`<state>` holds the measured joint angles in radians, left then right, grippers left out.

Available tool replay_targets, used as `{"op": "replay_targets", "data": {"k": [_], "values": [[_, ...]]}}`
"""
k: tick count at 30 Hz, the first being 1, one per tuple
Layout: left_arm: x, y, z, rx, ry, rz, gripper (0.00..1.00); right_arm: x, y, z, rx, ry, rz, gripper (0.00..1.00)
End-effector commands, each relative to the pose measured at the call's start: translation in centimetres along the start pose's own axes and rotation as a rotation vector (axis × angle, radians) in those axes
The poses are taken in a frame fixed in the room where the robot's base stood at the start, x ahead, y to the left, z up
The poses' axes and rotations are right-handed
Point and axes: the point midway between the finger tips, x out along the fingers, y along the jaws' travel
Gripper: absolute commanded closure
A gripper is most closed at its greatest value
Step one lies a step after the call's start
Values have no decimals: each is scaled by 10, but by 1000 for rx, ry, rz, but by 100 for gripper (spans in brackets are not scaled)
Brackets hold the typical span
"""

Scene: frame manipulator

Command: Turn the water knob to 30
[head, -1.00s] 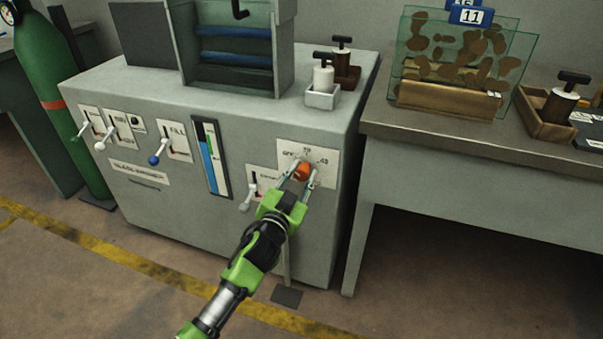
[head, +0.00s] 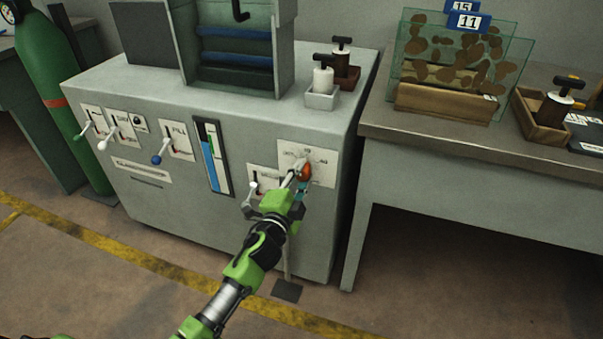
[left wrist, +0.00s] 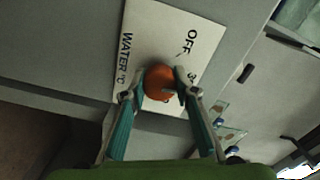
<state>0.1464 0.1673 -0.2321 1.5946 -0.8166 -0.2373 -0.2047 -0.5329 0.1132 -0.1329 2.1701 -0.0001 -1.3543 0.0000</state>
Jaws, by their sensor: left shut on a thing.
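The orange water knob (head: 305,171) sits on a white dial plate (head: 325,163) on the front of the grey machine, at its right side. My left gripper (head: 296,179) is shut on the knob, with one finger on either side of it. In the left wrist view the knob (left wrist: 160,83) is between the fingertips (left wrist: 159,91), and the plate (left wrist: 195,30) reads "OFF" and "WATER °C". The number beside the knob is partly hidden by a finger, and I cannot read the exact setting. My right gripper is not in view.
A white-handled lever (head: 249,196) is close to the left of my gripper. A blue-knobbed lever (head: 157,159) and a blue level gauge (head: 212,156) are further left. A table (head: 470,150) stands to the right. The floor in front is clear.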

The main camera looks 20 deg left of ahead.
Motion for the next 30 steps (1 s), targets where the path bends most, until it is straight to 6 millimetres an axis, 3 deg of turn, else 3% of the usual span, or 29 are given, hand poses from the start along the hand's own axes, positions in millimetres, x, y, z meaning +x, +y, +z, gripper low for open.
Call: {"op": "replay_targets", "data": {"k": [9, 23, 24, 25, 26, 30], "values": [[0, 1, -1, 94, 1, 2, 94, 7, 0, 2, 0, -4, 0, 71], [0, 1, -1, 105, 2, 2, 94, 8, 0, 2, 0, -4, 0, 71], [0, 1, -1, 105, 2, 2, 67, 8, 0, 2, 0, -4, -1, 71], [0, 1, 0, 105, 1, 2, 60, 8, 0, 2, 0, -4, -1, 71], [0, 1, 0, 104, 1, 2, 55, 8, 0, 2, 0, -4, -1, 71], [0, 1, 0, 104, 1, 1, 55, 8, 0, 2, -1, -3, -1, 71]]}}
